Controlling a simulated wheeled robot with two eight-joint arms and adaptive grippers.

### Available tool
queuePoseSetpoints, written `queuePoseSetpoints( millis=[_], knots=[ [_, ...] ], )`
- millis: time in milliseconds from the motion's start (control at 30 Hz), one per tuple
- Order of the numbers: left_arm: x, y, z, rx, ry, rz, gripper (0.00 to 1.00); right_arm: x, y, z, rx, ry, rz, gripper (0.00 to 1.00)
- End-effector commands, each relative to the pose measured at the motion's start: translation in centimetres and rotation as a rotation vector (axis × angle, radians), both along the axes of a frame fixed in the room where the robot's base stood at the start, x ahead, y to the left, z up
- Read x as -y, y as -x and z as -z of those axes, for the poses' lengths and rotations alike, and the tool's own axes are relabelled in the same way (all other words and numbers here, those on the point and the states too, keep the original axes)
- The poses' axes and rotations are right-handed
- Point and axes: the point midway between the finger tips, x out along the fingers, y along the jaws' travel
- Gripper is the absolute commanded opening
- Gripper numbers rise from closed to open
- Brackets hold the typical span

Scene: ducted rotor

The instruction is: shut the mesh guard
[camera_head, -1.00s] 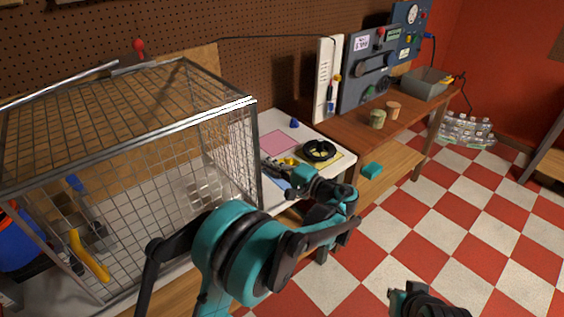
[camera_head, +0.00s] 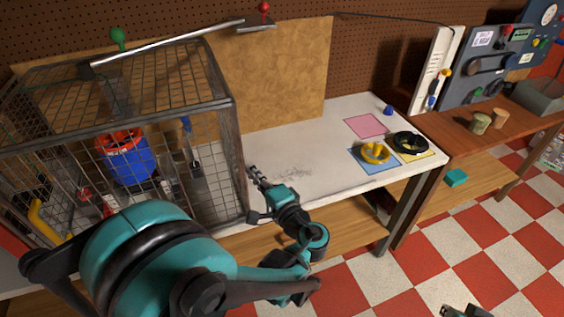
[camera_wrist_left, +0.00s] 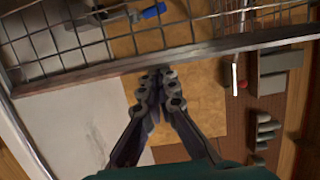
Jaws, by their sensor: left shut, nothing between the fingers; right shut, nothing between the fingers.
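The mesh guard (camera_head: 235,130) is a dark-framed wire cage at the left of the white bench in the head view. A frame bar and mesh of the guard (camera_wrist_left: 110,76) cross the upper part of the left wrist view. My left gripper (camera_head: 250,171) is shut and empty, just outside the guard's right corner post. In the left wrist view its fingertips (camera_wrist_left: 158,78) are very near the bar; I cannot tell whether they touch. My right gripper (camera_head: 465,311) is shut, mostly cut off at the bottom edge. My left arm hides the guard's lower front.
A red and blue round body (camera_head: 125,158) shows through the mesh. The white bench (camera_head: 310,150) is clear in the middle. A yellow ring (camera_head: 374,153) and a black ring (camera_head: 410,141) lie on coloured squares at its right. A silver bar (camera_head: 165,44) runs above the guard.

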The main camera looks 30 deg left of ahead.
Motion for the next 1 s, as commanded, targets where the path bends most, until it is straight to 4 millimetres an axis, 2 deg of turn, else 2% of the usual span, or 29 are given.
queuePoseSetpoints(
  millis=[100, 367, 833, 1000],
  knots=[
    [-1.5, 1.9, -0.1, 0.0, 0.0, -0.005, 0.0, 0.0, 0.0, -0.2, 0.0, 0.0, 0.0, 0.0],
    [-2.9, 3.7, 0.0, 0.0, 0.0, -0.002, 0.0, 0.0, 0.0, -0.4, 0.0, 0.0, 0.0, 0.0],
    [-3.1, 4.0, 0.0, 0.0, -0.001, -0.007, 0.0, 0.0, 0.0, -0.4, 0.0, 0.0, 0.0, 0.0],
    [-3.1, 3.0, 0.1, -0.001, -0.001, -0.006, 0.0, 0.0, 0.0, -0.1, 0.0, 0.0, 0.0, 0.0]
  ],
)
